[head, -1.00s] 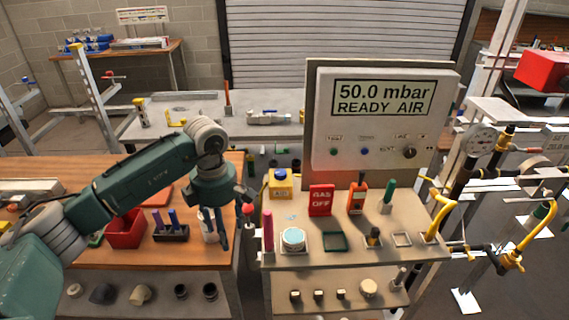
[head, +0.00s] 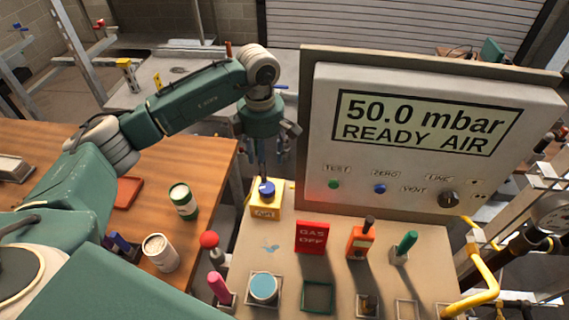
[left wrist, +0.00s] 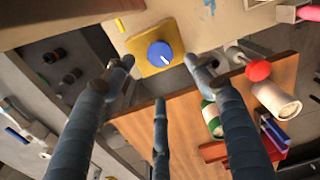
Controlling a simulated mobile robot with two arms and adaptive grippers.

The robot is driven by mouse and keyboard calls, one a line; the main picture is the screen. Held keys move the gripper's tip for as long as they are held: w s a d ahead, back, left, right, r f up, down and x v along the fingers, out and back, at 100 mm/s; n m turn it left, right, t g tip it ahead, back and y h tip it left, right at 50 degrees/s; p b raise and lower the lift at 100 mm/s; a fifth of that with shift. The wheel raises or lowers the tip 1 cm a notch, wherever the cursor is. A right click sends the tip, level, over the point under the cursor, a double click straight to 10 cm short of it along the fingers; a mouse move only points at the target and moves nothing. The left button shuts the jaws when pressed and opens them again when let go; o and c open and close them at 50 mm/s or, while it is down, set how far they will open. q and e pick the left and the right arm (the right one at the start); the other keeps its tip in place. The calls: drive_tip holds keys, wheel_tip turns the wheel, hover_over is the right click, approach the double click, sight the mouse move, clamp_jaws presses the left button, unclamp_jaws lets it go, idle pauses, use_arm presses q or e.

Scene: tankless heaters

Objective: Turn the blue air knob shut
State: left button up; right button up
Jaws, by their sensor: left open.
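The blue air knob (head: 267,190) sits on top of a yellow block (head: 265,211) labelled AIR, at the back left corner of the light bench. In the left wrist view the blue knob (left wrist: 160,53) shows a white mark on its face and lies beyond the open fingers. My left gripper (head: 265,165) points down just above and behind the knob, its fingers spread and empty. The fingers also show in the left wrist view (left wrist: 160,80). I cannot tell whether any finger touches the knob. My right gripper is not in view.
A panel (head: 425,140) reading 50.0 mbar READY AIR stands close right of the gripper. A red GAS OFF sign (head: 312,237), an orange tool (head: 360,241) and a red-topped knob (head: 209,240) stand nearby. A green-and-white can (head: 183,202) is on the wooden table.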

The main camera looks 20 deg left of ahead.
sight(267, 187)
use_arm(q)
drive_tip(key=shift+s+f+p, duration=0.2)
drive_tip(key=shift+f+p, duration=0.55)
drive_tip(key=shift+f, duration=0.3)
wheel_tip(267, 187, down, 3)
drive_tip(key=shift+f+p, duration=0.15)
drive_tip(key=shift+p, duration=0.55)
drive_tip(key=f, duration=0.1)
drive_tip(key=f+p, duration=0.1)
drive_tip(key=f, duration=0.2)
drive_tip(key=shift+w+f, duration=0.25)
drive_tip(key=shift+f, duration=0.15)
drive_tip(key=shift+s, duration=0.1)
drive_tip(key=c, duration=1.1)
drive_tip(key=shift+f, duration=0.1)
drive_tip(key=shift+c, duration=0.2)
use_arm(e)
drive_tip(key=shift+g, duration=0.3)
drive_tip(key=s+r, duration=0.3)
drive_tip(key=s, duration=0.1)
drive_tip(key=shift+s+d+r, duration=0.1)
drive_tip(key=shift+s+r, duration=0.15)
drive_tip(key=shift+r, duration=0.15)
